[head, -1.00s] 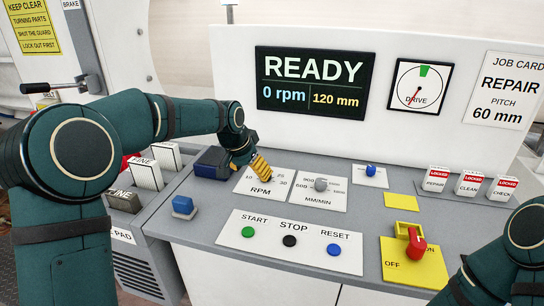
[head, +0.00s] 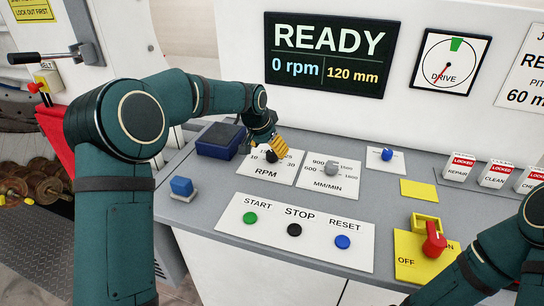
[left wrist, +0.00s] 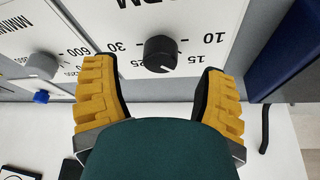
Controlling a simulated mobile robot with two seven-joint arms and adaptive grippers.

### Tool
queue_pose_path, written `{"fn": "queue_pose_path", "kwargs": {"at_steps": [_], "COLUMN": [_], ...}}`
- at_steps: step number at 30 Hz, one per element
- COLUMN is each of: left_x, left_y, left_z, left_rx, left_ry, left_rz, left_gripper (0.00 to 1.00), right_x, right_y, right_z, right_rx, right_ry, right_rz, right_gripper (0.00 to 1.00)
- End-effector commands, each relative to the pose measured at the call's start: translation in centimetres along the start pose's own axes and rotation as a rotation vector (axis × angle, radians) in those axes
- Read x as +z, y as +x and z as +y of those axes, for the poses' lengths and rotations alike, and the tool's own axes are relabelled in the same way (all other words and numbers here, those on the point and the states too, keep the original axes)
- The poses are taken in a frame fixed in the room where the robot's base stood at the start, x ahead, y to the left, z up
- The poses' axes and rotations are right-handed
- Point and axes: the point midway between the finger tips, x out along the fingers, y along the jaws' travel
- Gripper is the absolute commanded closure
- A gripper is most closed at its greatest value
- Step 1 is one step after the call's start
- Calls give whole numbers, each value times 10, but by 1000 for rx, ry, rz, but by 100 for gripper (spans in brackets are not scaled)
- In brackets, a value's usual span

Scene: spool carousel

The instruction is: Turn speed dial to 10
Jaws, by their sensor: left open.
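The speed dial is a black round knob (head: 271,156) on the white RPM plate (head: 266,174). In the left wrist view the black knob (left wrist: 160,53) sits between the marks 30 and 15, with 10 beyond 15; a small pale mark shows on its lower edge, too small to read surely. My left gripper (head: 273,144) has yellow fingers and hangs over the dial, partly covering the plate's scale. In the left wrist view its fingers (left wrist: 160,78) are open and empty, one on each side of the knob and apart from it. My right gripper is out of view.
The grey MM/MIN knob (head: 331,168) stands right of the RPM plate. A dark blue box (head: 220,141) stands close on the left. START, STOP and RESET buttons (head: 294,229) lie in front. A screen (head: 327,55) reads READY, 0 rpm.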

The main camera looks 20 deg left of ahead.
Motion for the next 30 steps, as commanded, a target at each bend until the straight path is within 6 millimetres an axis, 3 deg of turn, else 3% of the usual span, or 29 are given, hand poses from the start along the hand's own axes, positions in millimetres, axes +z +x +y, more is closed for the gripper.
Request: {"fn": "queue_pose_path", "kwargs": {"at_steps": [6, 19, 20, 25, 30], "left_x": [0, 0, 0, 0, 0], "left_y": [29, 36, 36, 36, 36], "left_z": [0, 0, 0, 0, 0], "left_rx": [0, 0, 0, 0, 0], "left_ry": [1, 0, 0, 0, 0], "left_rz": [-1, 0, 0, 0, 0], "left_gripper": [28, 28, 34, 93, 96], "right_x": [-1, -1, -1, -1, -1], "right_y": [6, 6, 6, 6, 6], "right_z": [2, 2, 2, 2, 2], "right_rx": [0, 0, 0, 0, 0], "right_ry": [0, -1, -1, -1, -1], "right_rz": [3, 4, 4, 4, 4], "right_gripper": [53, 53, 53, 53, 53]}}
